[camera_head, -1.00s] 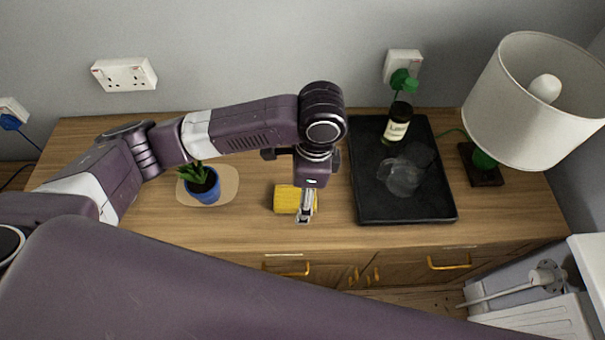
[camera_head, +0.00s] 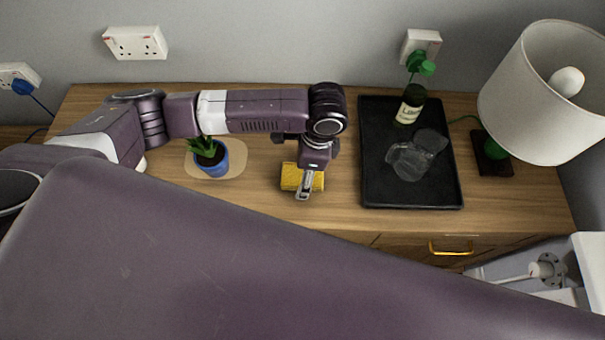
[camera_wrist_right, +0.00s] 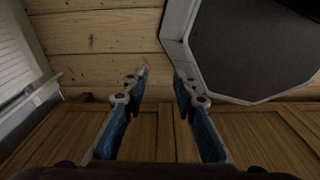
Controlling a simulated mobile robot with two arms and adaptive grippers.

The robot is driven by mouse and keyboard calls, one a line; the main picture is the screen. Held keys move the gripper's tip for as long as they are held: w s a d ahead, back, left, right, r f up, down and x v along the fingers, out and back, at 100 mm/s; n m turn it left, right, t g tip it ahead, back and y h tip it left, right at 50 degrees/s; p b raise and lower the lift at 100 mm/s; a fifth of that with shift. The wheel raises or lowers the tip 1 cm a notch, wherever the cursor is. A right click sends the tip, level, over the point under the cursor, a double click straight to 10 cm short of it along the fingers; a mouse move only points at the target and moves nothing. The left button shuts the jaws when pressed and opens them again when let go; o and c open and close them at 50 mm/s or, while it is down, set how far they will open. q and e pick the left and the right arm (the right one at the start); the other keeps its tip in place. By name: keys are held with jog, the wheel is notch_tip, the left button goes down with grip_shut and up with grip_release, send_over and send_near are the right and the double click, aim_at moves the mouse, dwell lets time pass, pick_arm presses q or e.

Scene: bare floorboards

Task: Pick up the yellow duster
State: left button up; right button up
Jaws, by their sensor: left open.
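The yellow duster (camera_head: 290,178) lies on the wooden sideboard top, between the potted plant and the black tray. My left gripper (camera_head: 303,192) is directly over it in the head view, pointing down and covering part of it. The left gripper is open; whether its fingers touch the duster cannot be told. My right gripper (camera_wrist_right: 160,82) shows in the right wrist view, its two fingers apart with nothing between them. It is over the floorboards and the sideboard's wooden front.
A plant in a blue pot (camera_head: 211,160) stands on a beige mat (camera_head: 236,167) to the left. A black tray (camera_head: 375,190) with a bottle (camera_head: 409,106) and clear glassware (camera_head: 415,158) lies right. A white-shaded lamp (camera_head: 530,95) stands far right. Bare wood lies between duster and tray.

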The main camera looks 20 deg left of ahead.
pick_arm(q)
jog(key=c, duration=1.2)
pick_arm(e)
jog(key=shift+s+d, duration=0.25)
jog(key=shift+s, duration=0.55)
pick_arm(q)
jog(key=shift+r, duration=0.1)
jog(key=shift+w+r, duration=0.1)
jog(key=shift+r, duration=0.45)
notch_tip(320, 180, up, 19)
pick_arm(e)
jog(key=shift+w+a, duration=0.15)
jog(key=shift+w, duration=0.1)
pick_arm(q)
jog(key=shift+f, duration=0.1)
jog(key=o, duration=0.4)
jog(key=c, duration=0.3)
